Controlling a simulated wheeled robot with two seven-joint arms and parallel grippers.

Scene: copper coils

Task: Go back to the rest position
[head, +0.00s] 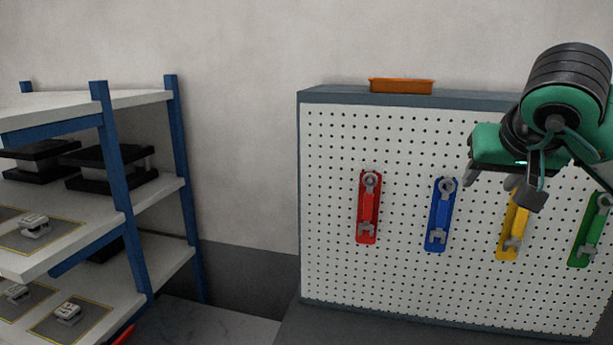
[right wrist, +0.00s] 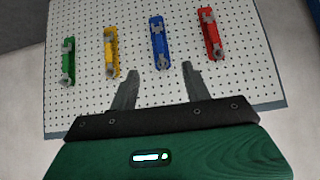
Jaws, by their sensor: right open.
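My right gripper (head: 494,184) is raised at the right of the head view, in front of the pegboard (head: 330,150). Its two fingers are apart with nothing between them. In the right wrist view the open fingers of the right gripper (right wrist: 160,88) point toward the pegboard (right wrist: 90,20). My left gripper is in neither view.
Red (head: 367,215), blue (head: 438,220), yellow (head: 508,240) and green (head: 587,235) holders with grey wrench-like tools hang on the pegboard. An orange tray (head: 401,86) sits on its top. A blue-posted shelf (head: 115,180) with black boxes and small grey parts stands left.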

